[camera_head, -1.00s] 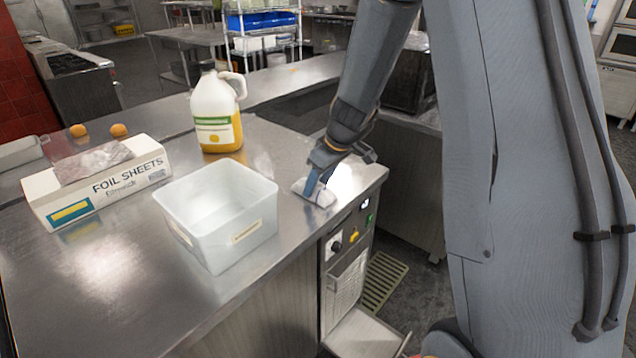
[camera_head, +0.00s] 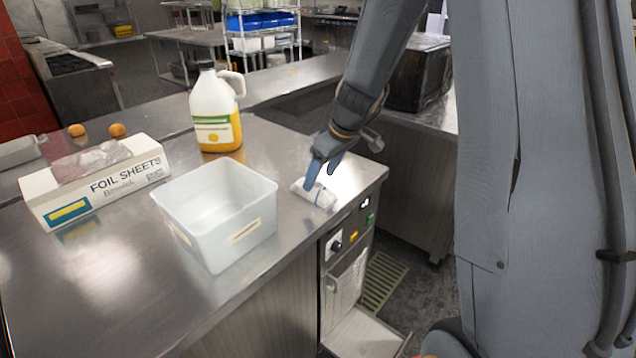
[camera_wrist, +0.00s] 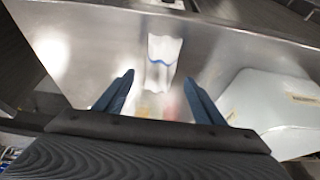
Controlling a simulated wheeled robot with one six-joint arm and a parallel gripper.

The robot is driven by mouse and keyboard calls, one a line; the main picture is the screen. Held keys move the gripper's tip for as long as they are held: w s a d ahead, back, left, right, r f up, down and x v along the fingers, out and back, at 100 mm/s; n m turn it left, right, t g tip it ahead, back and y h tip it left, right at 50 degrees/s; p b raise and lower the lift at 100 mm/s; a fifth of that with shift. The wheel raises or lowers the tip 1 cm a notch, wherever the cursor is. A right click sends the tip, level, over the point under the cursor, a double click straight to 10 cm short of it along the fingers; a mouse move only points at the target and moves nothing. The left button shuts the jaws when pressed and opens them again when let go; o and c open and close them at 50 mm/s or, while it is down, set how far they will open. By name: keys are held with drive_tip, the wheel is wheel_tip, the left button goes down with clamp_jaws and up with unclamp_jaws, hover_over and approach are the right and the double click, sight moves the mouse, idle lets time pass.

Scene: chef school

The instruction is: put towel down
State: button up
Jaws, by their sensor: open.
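The towel (camera_head: 316,195) is a small white rolled cloth with a blue stripe. It lies on the steel counter (camera_head: 262,293) near its right corner. In the wrist view the towel (camera_wrist: 162,58) lies ahead of my fingers, between their lines and clear of both. My gripper (camera_head: 322,180) is just above the towel in the head view, its blue fingers apart. In the wrist view my gripper (camera_wrist: 158,85) is open, with nothing between the fingertips.
A translucent bin (camera_head: 215,215) stands left of the towel. A foil sheets box (camera_head: 95,182) and a jug with yellow liquid (camera_head: 216,115) stand farther left and behind. The counter's right edge and control panel (camera_head: 347,240) are close to the towel.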

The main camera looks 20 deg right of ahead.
drive_tip(key=b+v, duration=0.2)
drive_tip(key=v, duration=0.6)
drive_tip(key=s+a+f+m+g+h, duration=0.1)
drive_tip(key=s+f+m, duration=0.2)
drive_tip(key=s, duration=0.7)
drive_tip(key=s+a+f+m+g+h, duration=0.1)
drive_tip(key=s+a+f+m, duration=0.1)
drive_tip(key=s+f, duration=0.4)
drive_tip(key=s+m, duration=0.1)
drive_tip(key=s, duration=0.4)
drive_tip(key=shift+s+f+m+g+h, duration=0.2)
drive_tip(key=shift+s+m+g+h, duration=0.1)
drive_tip(key=shift+m, duration=0.1)
drive_tip(key=shift+w+a, duration=0.1)
drive_tip(key=shift+a, duration=0.05)
